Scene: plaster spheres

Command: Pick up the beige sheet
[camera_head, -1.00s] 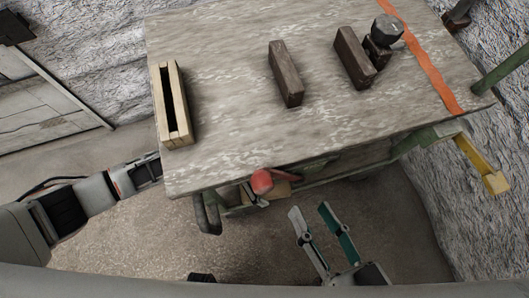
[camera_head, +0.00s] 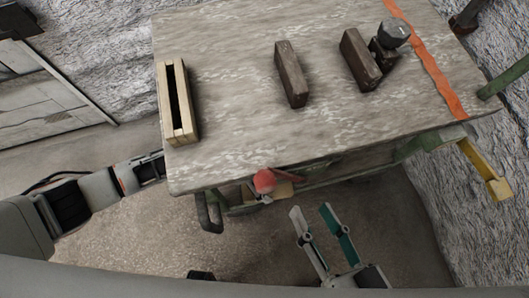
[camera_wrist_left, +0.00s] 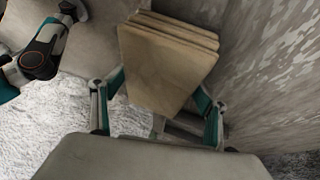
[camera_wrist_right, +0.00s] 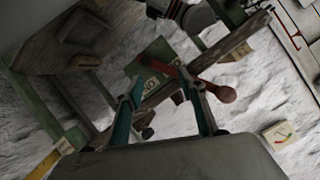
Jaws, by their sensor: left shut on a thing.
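A beige sheet (camera_wrist_left: 165,65) fills the middle of the left wrist view, with layered edges along its top. The fingers of my left gripper (camera_wrist_left: 160,105) are on its two sides, shut on it. In the head view my left gripper (camera_head: 157,167) is at the table's left edge, and its fingertips are hidden. A beige piece with a long dark slot (camera_head: 187,125) lies on the tabletop above it; I cannot tell whether it is the held sheet. My right gripper (camera_head: 312,210) is open and empty, in front of the table.
The grey worn table (camera_head: 230,80) carries dark blocks (camera_head: 292,75) (camera_head: 360,60), a dark round-headed piece (camera_head: 394,34) and an orange strip (camera_head: 432,65). A red knob (camera_head: 264,181) and a green frame are under the front edge, near my right gripper. The table's middle front is bare.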

